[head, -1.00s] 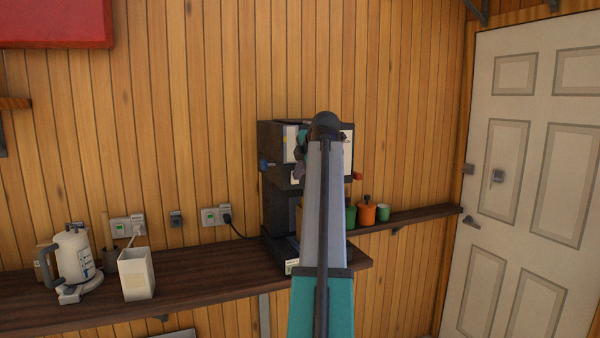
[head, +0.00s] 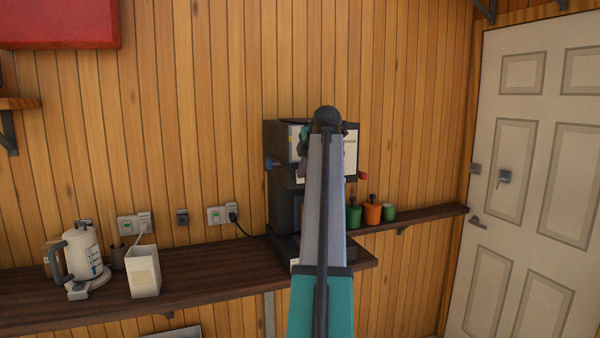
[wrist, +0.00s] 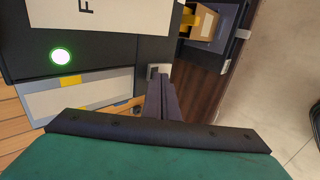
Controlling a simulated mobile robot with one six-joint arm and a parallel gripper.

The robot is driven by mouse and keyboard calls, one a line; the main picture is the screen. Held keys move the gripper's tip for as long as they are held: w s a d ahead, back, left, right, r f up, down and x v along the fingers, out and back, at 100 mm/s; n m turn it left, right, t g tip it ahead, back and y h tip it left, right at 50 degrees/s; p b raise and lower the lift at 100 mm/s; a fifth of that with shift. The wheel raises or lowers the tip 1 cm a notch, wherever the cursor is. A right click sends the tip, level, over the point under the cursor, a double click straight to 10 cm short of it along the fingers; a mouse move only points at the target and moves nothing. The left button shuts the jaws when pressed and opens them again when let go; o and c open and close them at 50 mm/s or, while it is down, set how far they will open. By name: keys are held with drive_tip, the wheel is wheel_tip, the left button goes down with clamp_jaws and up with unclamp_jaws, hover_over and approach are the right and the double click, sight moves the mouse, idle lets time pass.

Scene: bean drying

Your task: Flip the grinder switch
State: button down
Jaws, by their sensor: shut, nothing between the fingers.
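The black machine (head: 283,205), which appears to be the grinder, stands on the dark wooden shelf against the wall. My arm covers much of its front in the head view. In the wrist view its dark face (wrist: 130,48) shows a lit green round light (wrist: 61,56) and pale labels. A small grey fitting (wrist: 160,69), possibly the switch, sits at the lower edge of this face. My gripper (wrist: 157,78) is shut and empty, with its fingertips at or just in front of that fitting. I cannot tell whether they touch, or how the switch is set.
A white kettle (head: 80,255) and a white box (head: 144,270) stand on the shelf (head: 200,282) at left. Green and orange pots (head: 372,213) stand on the narrower shelf right of the machine. A white door (head: 520,180) is at far right.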

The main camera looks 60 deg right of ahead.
drive_tip(key=shift+w+r, duration=0.1)
drive_tip(key=shift+r, duration=0.7)
drive_tip(key=shift+s, duration=0.2)
drive_tip(key=b+v, duration=0.2)
drive_tip(key=v, duration=1)
drive_tip(key=shift+s+a+r+b, duration=0.15)
drive_tip(key=shift+s+r+b, duration=0.05)
drive_tip(key=shift+r+b, duration=0.15)
